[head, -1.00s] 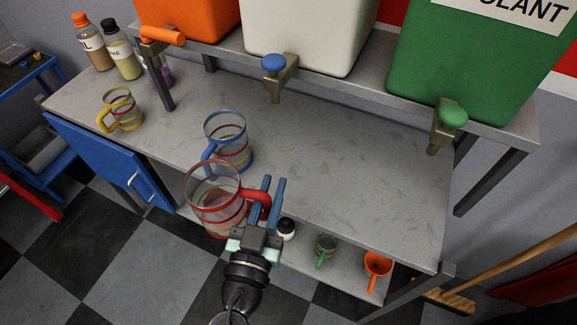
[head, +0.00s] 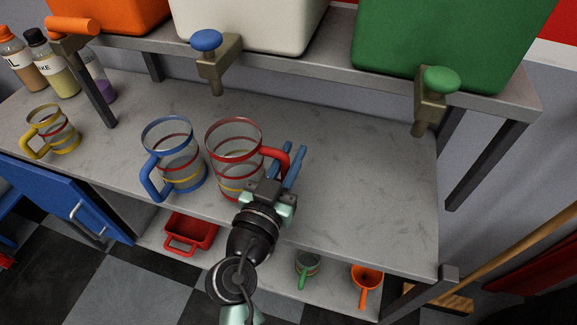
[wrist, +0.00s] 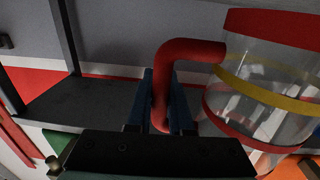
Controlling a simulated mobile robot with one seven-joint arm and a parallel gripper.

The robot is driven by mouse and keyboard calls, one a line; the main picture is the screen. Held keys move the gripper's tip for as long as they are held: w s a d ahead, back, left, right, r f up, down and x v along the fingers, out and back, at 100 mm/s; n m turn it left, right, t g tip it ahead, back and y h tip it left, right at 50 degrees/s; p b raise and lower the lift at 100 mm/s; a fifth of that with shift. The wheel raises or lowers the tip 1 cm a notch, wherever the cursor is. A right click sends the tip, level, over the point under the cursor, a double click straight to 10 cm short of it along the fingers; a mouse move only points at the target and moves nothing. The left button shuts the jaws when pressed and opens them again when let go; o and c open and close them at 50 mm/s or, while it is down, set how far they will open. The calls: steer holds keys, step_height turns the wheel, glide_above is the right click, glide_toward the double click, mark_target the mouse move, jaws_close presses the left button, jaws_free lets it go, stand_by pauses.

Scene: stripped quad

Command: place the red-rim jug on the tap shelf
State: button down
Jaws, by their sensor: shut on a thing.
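The red-rim jug (head: 235,160) is clear with red and yellow bands and a red handle. It is upright at the front part of the tap shelf (head: 340,200), just right of the blue-rim jug (head: 174,160). My gripper (head: 284,180) is shut on the red handle, from the right side of the jug. In the wrist view the red handle (wrist: 190,50) runs between my blue fingers (wrist: 165,105). I cannot tell whether the jug's base touches the shelf or hangs just above it.
A yellow-rim jug (head: 52,132) and several bottles (head: 52,65) stand at the left. Blue (head: 207,42) and green (head: 440,80) taps overhang the shelf. The shelf's right half is clear.

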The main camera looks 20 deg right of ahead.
steer(key=shift+f, duration=1.2)
steer(key=shift+f+b, duration=0.2)
steer(key=shift+b, duration=0.2)
steer(key=c, duration=0.8)
jaws_free()
steer(key=shift+r, duration=0.1)
steer(key=shift+r+p, duration=0.2)
steer(key=shift+p, duration=0.25)
steer(key=shift+b+v, duration=1.45)
steer(key=shift+v, duration=4.55)
steer(key=shift+f, duration=0.1)
